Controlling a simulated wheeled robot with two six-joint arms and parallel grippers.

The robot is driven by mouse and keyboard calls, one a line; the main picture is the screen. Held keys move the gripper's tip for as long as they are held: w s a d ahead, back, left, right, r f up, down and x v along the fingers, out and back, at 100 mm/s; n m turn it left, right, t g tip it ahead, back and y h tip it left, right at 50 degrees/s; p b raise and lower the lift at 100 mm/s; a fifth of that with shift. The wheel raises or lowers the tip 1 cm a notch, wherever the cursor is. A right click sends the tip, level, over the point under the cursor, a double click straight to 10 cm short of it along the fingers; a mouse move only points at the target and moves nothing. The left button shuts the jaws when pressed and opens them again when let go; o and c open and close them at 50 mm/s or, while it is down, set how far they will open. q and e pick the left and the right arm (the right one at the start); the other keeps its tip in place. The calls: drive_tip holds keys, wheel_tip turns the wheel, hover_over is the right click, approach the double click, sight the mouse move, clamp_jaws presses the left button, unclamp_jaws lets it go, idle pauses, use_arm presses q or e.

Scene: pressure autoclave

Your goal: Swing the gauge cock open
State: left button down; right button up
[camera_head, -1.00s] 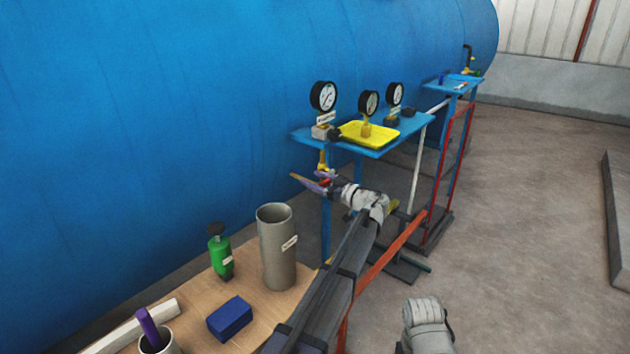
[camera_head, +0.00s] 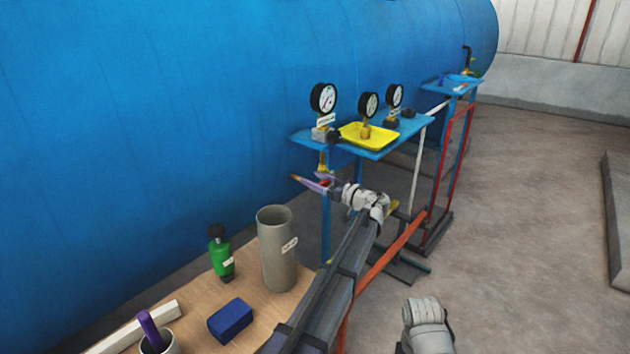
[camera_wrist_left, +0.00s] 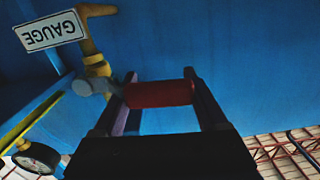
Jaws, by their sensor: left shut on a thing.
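The gauge cock (camera_head: 322,162) is a brass fitting under the near corner of the blue shelf, beside the tank. In the left wrist view its brass body (camera_wrist_left: 95,62) shows with a grey stem and a white GAUGE label. Its red handle (camera_wrist_left: 160,93) lies crosswise between the fingers of my left gripper (camera_wrist_left: 166,98). The gripper is shut on this handle. In the head view the left gripper (camera_head: 318,184) is at the cock, and its fingers partly hide the handle.
The blue shelf (camera_head: 408,132) carries a yellow tray (camera_head: 352,137) and several gauges above the arm. The blue tank (camera_head: 180,110) fills the left. A bench (camera_head: 195,287) holds a grey cylinder (camera_head: 279,255), a green bottle (camera_head: 221,256) and a blue block (camera_head: 230,320). Open floor lies right.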

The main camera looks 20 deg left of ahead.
use_arm(q)
drive_tip(key=shift+w+d+r+m+p, duration=0.1)
drive_tip(key=shift+w+r+m+p, duration=0.2)
drive_tip(key=shift+r+m+p, duration=0.55)
drive_tip(key=shift+w+d+r+m+p, duration=0.15)
drive_tip(key=shift+w+r+m+p, duration=0.3)
drive_tip(key=shift+m, duration=0.75)
drive_tip(key=shift+w+d+r+m+p, duration=0.15)
drive_tip(key=shift+r+m+p, duration=0.35)
drive_tip(key=shift+r+m, duration=0.4)
drive_tip(key=shift+f+m, duration=0.15)
drive_tip(key=shift+m, duration=0.1)
drive_tip(key=shift+c, duration=1)
unclamp_jaws()
drive_tip(key=v, duration=0.7)
drive_tip(key=shift+d, duration=0.35)
drive_tip(key=shift+s, duration=0.1)
drive_tip(key=shift+c, duration=0.4)
